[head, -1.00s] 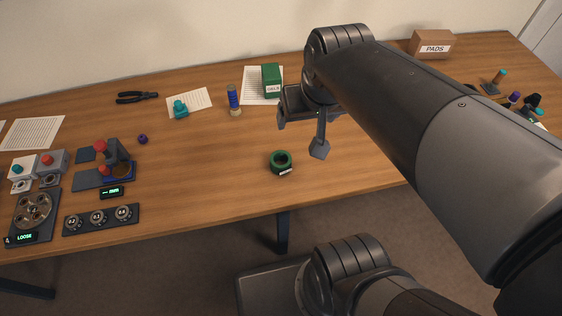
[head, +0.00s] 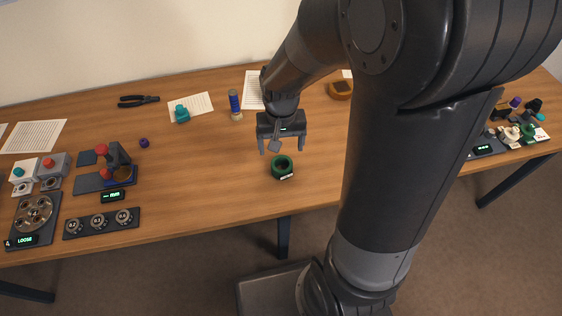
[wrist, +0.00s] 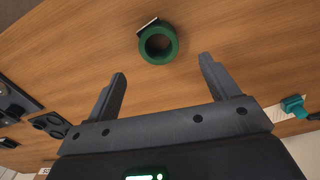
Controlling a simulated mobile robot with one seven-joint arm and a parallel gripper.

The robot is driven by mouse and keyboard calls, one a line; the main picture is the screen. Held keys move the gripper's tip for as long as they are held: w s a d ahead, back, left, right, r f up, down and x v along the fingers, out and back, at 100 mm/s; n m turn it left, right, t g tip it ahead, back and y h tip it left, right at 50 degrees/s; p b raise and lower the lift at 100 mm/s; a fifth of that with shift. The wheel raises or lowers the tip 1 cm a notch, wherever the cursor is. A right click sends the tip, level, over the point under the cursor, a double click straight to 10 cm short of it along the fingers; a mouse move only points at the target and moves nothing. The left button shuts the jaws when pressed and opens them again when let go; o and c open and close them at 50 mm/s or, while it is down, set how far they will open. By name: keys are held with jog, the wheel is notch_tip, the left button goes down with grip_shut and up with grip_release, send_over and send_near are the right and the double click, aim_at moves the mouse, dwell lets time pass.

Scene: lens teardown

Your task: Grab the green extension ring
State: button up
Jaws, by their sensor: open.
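The green extension ring (head: 281,172) lies on the wooden table near its front edge, with a small white label on its front side. It also shows in the wrist view (wrist: 158,58), upper middle, with bare wood in its hole. My gripper (head: 281,150) is open and empty, just behind the ring in the head view. In the wrist view its two fingers (wrist: 163,72) point toward the ring, which lies beyond the fingertips and roughly between their lines. The fingers do not touch the ring.
A blue cylinder (head: 235,105) and a teal part (head: 182,115) stand behind and left of my gripper. A press-like device (head: 112,165) and a dial panel (head: 101,222) are at the left. The wood around the ring is clear. The table's front edge is close to it.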

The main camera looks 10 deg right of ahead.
aim_at(282, 164)
jog(key=shift+s+d+f, duration=0.1)
jog(key=shift+s+f, duration=0.05)
jog(key=shift+f, duration=4.4)
jog(key=shift+c, duration=0.2)
jog(key=c, duration=1.1)
